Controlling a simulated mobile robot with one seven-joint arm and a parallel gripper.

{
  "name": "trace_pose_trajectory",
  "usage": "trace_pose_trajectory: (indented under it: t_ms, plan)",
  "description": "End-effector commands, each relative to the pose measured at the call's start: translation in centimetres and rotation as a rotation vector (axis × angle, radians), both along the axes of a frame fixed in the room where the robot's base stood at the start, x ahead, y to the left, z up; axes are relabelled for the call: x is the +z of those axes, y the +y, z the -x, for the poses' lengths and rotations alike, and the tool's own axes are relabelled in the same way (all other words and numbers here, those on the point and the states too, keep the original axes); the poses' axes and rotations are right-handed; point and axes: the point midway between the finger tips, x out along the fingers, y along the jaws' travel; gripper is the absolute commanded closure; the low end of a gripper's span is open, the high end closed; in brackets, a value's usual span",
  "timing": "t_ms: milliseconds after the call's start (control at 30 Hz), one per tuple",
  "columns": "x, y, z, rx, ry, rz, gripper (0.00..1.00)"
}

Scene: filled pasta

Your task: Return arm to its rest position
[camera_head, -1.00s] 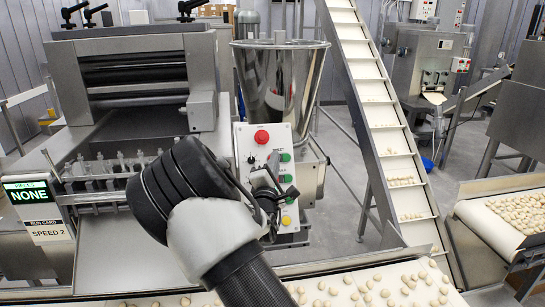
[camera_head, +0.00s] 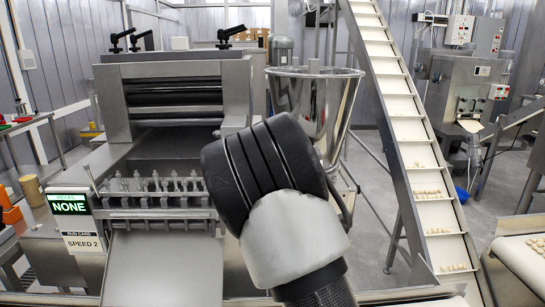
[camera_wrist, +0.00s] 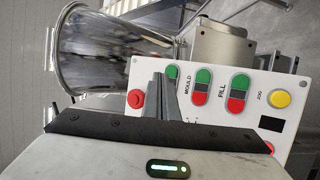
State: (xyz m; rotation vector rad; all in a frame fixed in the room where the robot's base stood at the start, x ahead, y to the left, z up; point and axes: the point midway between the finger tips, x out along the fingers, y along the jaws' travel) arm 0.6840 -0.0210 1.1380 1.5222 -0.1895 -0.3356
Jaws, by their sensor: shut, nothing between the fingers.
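My arm rises from the bottom of the head view, with its black, ribbed wrist part (camera_head: 262,165) and white link (camera_head: 295,240) in front of the machine. My gripper's fingers are hidden in that view. In the wrist view my gripper (camera_wrist: 166,82) shows its grey fingers together, with nothing between them. Behind the fingers is a white control panel (camera_wrist: 210,122) with a red knob (camera_wrist: 136,98), green-and-red MOULD and FILL buttons, and a yellow JOG button (camera_wrist: 281,98). I cannot tell from the picture how far the fingertips are from the panel.
A steel hopper (camera_head: 350,100) stands right of my wrist. An inclined conveyor (camera_head: 400,110) carries pieces farther right. The roller machine (camera_head: 180,95) is at left, with a display (camera_head: 69,204) reading NONE and a card reading SPEED 2. Floor (camera_head: 370,255) shows beside the conveyor.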

Motion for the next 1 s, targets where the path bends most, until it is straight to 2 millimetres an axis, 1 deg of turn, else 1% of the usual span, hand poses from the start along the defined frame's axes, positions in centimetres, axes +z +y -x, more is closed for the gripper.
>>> trace_pose_trajectory:
  t_ms: [33,100,167,200,267,300,367,400,467,500,567,600,633,667,700,767,800,900,1000]
  plan:
    - [1.2,-0.7,0.9,-0.012,0.030,-0.155,1.00]
    - [1.7,-0.6,2.5,-0.018,0.086,-0.363,1.00]
    - [2.3,-0.3,4.1,-0.025,0.133,-0.531,1.00]
    - [2.9,0.2,5.3,-0.029,0.164,-0.635,1.00]
    - [4.0,0.8,7.4,-0.040,0.209,-0.782,1.00]
    - [4.7,1.3,9.0,-0.048,0.242,-0.871,1.00]
    - [6.1,2.1,11.5,-0.066,0.289,-0.995,1.00]
    - [6.9,2.6,13.4,-0.081,0.321,-1.069,1.00]
    - [8.2,3.2,16.4,-0.109,0.367,-1.166,1.00]
    - [9.1,3.5,18.5,-0.133,0.398,-1.223,1.00]
    - [10.2,3.9,21.8,-0.179,0.440,-1.296,1.00]
    - [10.8,4.0,24.1,-0.215,0.463,-1.336,1.00]
    - [11.2,4.1,25.8,-0.246,0.480,-1.362,1.00]
    - [11.4,4.0,27.6,-0.280,0.495,-1.383,1.00]
    - [11.8,3.9,29.8,-0.326,0.508,-1.406,1.00]
    - [12.0,3.6,32.9,-0.400,0.520,-1.431,1.00]
    - [12.1,3.4,34.7,-0.450,0.522,-1.445,1.00]
    - [12.0,2.8,38.3,-0.555,0.516,-1.459,1.00]
    - [11.8,2.3,40.5,-0.624,0.507,-1.465,1.00]
